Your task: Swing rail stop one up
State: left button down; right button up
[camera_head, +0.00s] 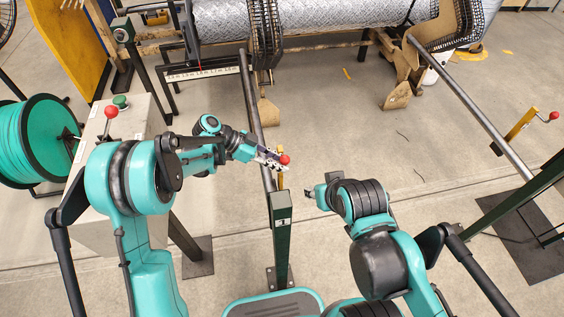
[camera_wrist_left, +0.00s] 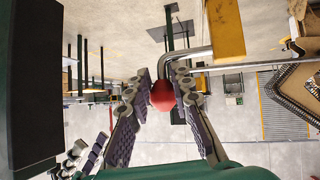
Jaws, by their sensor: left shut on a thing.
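Rail stop one has a red ball knob (camera_head: 285,159) and a short yellow bar (camera_head: 280,181), at the near end of the left rail above the green post marked 1 (camera_head: 281,222). My left gripper (camera_head: 277,160) is at the knob. In the left wrist view the red knob (camera_wrist_left: 162,95) sits between the two fingers of my left gripper (camera_wrist_left: 160,98), which is shut on it. A bent metal rod (camera_wrist_left: 200,53) and the yellow bar (camera_wrist_left: 224,30) show beyond it. My right gripper (camera_head: 312,195) is right of the post, apart from the stop; its jaws are too small to read.
The left rail (camera_head: 252,105) runs back to a machine with a mesh roll (camera_head: 310,15). A second yellow stop (camera_head: 521,124) with a red knob stands at the right rail. A grey cabinet (camera_head: 103,160) and green spool (camera_head: 38,140) are at left. Floor between the rails is mostly clear.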

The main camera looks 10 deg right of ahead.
pick_arm(q)
jog(key=shift+s+a+f, duration=0.1)
jog(key=shift+a+f, duration=0.25)
jog(key=shift+f, duration=0.2)
jog(key=c, duration=1.4)
grip_release()
jog(key=shift+o, duration=0.2)
jog(key=r+v, duration=0.1)
jog(key=v, duration=1.1)
jog(key=shift+d, duration=0.4)
jog(key=shift+s, duration=0.1)
